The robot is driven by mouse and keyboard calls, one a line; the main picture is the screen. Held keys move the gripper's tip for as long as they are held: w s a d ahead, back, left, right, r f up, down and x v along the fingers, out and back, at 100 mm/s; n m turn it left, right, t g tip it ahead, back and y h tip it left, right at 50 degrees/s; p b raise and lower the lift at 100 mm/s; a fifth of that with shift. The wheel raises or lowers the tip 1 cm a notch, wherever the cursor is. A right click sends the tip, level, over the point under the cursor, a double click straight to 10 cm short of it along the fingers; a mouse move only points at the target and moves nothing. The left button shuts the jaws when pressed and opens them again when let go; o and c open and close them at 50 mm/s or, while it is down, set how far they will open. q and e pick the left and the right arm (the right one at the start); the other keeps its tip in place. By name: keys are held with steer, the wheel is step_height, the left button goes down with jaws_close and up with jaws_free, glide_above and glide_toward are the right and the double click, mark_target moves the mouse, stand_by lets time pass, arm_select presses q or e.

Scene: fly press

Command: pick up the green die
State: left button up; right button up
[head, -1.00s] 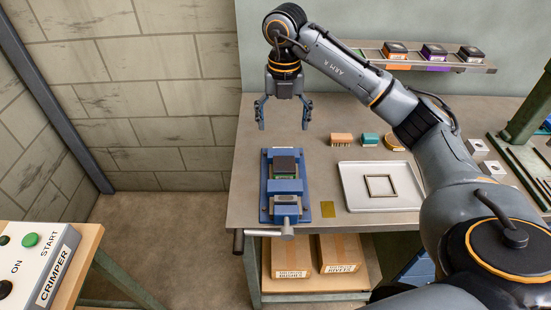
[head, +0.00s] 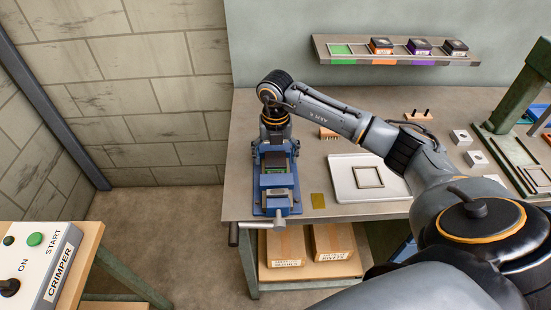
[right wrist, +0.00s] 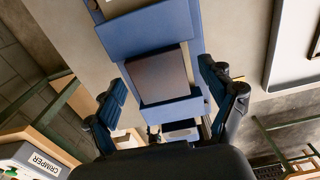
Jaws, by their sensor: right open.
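The green die (head: 275,159), a block with a dark top and a thin green side, sits in the blue vise (head: 275,205) at the left of the workbench. In the right wrist view the die's dark top (right wrist: 158,72) shows between the two open fingers. My right gripper (right wrist: 168,95) is open, with one finger on each side of the die and apart from it. In the head view the right gripper (head: 274,137) is just above and behind the die, its fingers mostly hidden by arm and vise. My left gripper is not in view.
A wall shelf (head: 474,62) has an empty green-marked slot and several dark-topped dies. A crimper control box (head: 40,265) stands at the lower left.

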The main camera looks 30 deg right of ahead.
steer(key=c, duration=1.6)
jaws_close()
steer(key=shift+r, duration=0.1)
